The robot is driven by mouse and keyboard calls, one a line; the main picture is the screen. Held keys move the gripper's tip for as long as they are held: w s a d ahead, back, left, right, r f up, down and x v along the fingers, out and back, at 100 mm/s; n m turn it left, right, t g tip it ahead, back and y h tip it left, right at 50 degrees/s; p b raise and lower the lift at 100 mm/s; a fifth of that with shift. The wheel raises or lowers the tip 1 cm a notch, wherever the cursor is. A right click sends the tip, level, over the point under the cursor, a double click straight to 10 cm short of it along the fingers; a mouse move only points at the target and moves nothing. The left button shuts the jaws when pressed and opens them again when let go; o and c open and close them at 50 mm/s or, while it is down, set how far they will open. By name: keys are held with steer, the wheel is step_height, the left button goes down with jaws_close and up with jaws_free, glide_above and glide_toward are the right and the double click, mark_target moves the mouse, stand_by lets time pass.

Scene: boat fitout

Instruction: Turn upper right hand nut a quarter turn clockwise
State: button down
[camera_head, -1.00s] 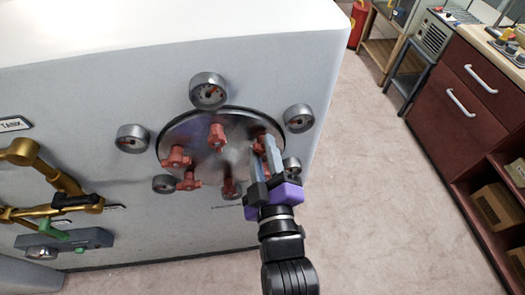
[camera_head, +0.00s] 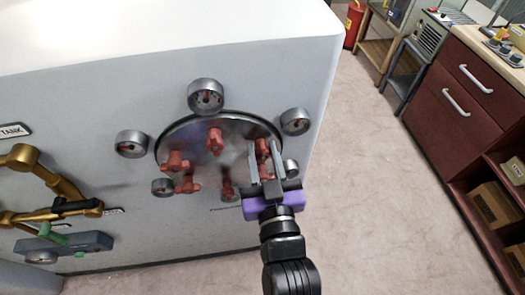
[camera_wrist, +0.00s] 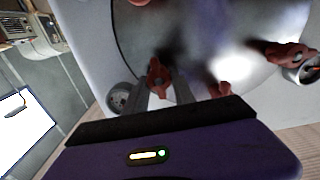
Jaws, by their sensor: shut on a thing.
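A round metal hatch plate (camera_head: 240,128) on the white tank wall carries several red wing-shaped nuts. The upper right nut (camera_head: 263,147) sits near the plate's right edge. My gripper (camera_head: 266,150) reaches up to it from below, with a grey finger on each side, shut on it. In the wrist view, the red nut (camera_wrist: 157,76) shows between the fingertips, its lower part between the fingers. The top nut (camera_head: 215,140) and the left nut (camera_head: 174,161) stand clear of my gripper. The fingers and hand hide part of the plate's lower right.
Brass pipework (camera_head: 45,185) is at the left. Open floor (camera_head: 360,190) lies between the tank and the red cabinet (camera_head: 455,100).

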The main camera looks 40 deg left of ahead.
steer(key=shift+f+m, duration=0.1)
steer(key=shift+m, duration=0.3)
steer(key=c, duration=1.1)
jaws_free()
steer(key=b+v, duration=0.2)
steer(key=v, duration=0.6)
steer(key=shift+b, duration=0.3)
